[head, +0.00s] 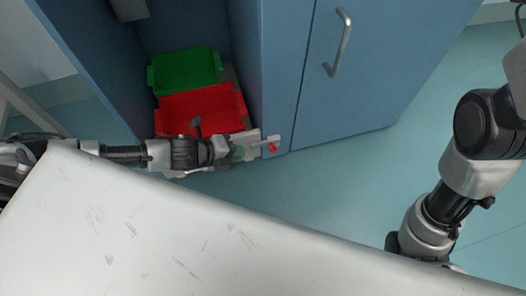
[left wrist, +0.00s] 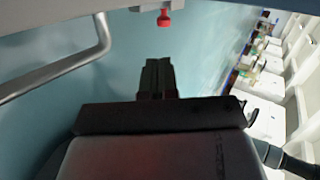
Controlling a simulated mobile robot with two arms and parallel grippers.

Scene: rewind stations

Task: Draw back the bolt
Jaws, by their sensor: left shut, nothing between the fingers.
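The bolt (head: 265,142) is a small light-grey fitting with a red knob (head: 272,148), at the lower part of the blue cabinet front, near the edge of the closed door. In the left wrist view the red knob (left wrist: 164,19) hangs at the top centre, under a grey piece of the bolt. My left gripper (left wrist: 158,68) is shut and empty, its dark fingers pointing at the knob with a visible gap. In the head view my left gripper (head: 243,151) is just left of the bolt, its fingertips hard to make out. My right gripper is out of sight.
The blue door (head: 360,80) has a grey bar handle (head: 344,45), also at the left of the left wrist view (left wrist: 85,65). An open bay holds a green bin (head: 185,70) and a red bin (head: 205,108). A scratched white surface (head: 180,235) fills the foreground.

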